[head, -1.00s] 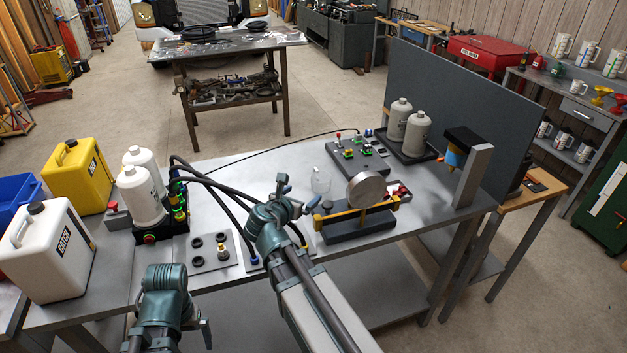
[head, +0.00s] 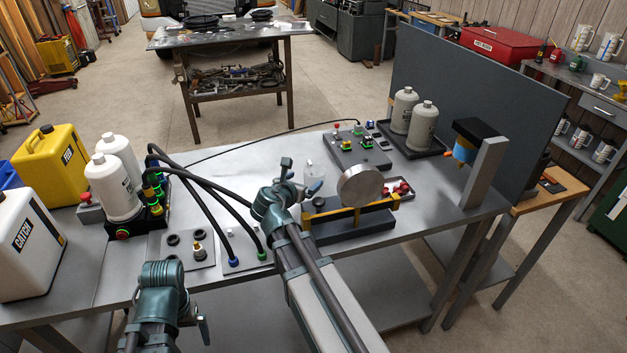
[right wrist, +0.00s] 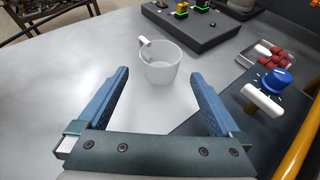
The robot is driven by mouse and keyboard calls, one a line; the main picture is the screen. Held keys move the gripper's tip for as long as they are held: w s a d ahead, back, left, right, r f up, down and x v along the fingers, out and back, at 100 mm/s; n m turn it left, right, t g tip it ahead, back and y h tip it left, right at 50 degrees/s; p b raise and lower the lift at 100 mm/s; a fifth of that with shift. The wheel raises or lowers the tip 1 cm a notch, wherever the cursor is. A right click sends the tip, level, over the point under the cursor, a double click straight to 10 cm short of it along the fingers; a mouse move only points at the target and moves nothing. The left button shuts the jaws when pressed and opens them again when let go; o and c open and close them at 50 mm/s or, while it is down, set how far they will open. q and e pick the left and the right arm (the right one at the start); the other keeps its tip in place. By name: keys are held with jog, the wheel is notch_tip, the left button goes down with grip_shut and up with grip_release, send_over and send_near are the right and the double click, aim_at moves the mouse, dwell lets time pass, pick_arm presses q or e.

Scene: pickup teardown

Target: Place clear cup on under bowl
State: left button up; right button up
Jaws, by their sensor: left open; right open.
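The clear cup (head: 313,171) stands upright on the grey bench. In the right wrist view the cup (right wrist: 160,66) sits just beyond the fingertips, roughly centred between them, with its handle to the left. My right gripper (head: 301,177) is open and empty, with its fingers (right wrist: 159,84) pointing toward the cup. A round silver bowl-like vessel (head: 360,186) sits on a yellow-barred dark stand, right of the cup.
A dark block with coloured fittings (head: 352,150) stands behind the cup. A blue knob (right wrist: 276,79) and a tray of red pieces (right wrist: 269,54) are to the right. Black hoses (head: 214,194) run at the left. The bench near the cup's left is clear.

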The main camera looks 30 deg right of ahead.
aim_at(308, 177)
jog(key=shift+b+x, duration=0.45)
jog(key=shift+x, duration=1.35)
jog(key=b+x, duration=0.2)
jog(key=x, duration=0.3)
jog(key=shift+w+d, duration=0.1)
jog(key=shift+d, duration=0.05)
jog(key=shift+r, duration=0.1)
jog(key=c, duration=1.1)
jog(key=shift+r, duration=0.1)
notch_tip(308, 177, up, 10)
jog(key=p, duration=1)
